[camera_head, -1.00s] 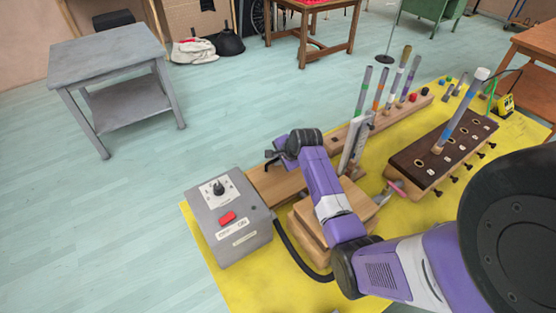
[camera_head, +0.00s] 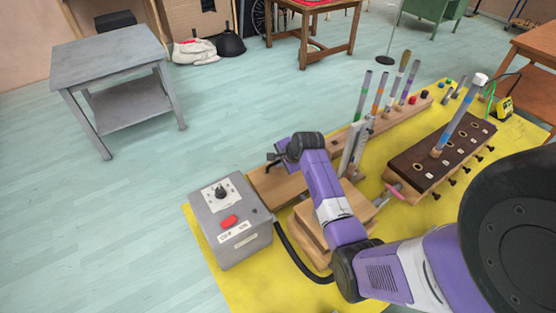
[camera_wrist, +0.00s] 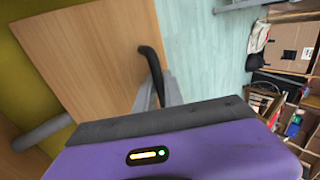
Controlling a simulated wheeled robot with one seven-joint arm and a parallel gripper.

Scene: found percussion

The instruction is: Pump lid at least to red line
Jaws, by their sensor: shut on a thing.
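A wooden board, which looks like the lid (camera_head: 277,184), lies beyond the grey control box in the head view. It fills the left of the wrist view (camera_wrist: 90,45). A black curved handle (camera_wrist: 150,68) rises at the board's edge. My gripper (camera_wrist: 164,92) has its grey fingers shut around this handle. In the head view my gripper (camera_head: 276,158) is small at the board's far left edge, partly hidden by my wrist. My forearm covers part of the wooden box (camera_head: 311,229). I cannot make out a red line in either view.
A grey control box (camera_head: 230,248) with a red button and knob stands at the left, its black hose running under my arm. Coloured tubes (camera_head: 379,92) stand in a wooden rail behind. A dark-topped block (camera_head: 415,160) is at the right.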

